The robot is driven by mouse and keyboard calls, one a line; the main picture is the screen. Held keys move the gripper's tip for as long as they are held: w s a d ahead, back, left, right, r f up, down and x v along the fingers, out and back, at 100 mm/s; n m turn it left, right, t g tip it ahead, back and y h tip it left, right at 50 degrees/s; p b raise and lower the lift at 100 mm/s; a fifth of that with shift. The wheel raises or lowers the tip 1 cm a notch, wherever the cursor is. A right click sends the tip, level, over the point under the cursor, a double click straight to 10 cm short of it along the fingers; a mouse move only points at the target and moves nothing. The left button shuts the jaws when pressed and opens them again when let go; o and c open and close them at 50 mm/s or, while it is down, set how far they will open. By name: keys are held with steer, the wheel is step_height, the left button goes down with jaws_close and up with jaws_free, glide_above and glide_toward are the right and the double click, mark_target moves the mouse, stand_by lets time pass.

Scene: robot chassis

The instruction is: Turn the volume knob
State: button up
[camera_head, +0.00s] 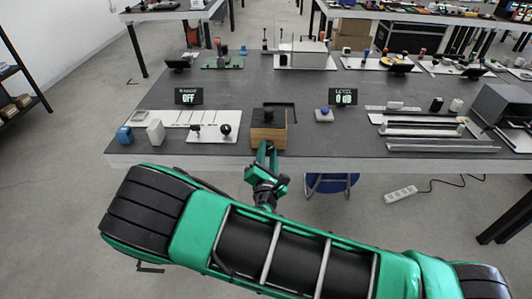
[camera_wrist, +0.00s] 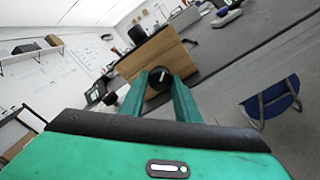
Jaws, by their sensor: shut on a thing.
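A wooden box (camera_head: 268,135) with a dark top stands at the front edge of the table. In the wrist view the box (camera_wrist: 170,55) shows its wooden front face, with a round black volume knob (camera_wrist: 160,76) that bears a white pointer mark. My gripper (camera_head: 266,150) reaches up to that front face from the near side. In the wrist view its two green fingers (camera_wrist: 161,84) are shut on the knob, one on each side. In the head view the knob is hidden behind my gripper.
Left of the box is a white panel (camera_head: 208,127) with a black knob and slots, near a display (camera_head: 189,97) reading "OFF". A blue stool (camera_head: 332,183) stands below the table edge.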

stand_by(0.5)
steer(key=o, duration=1)
steer(key=shift+o, duration=0.2)
steer(key=shift+f, duration=0.1)
steer(key=shift+s, duration=0.1)
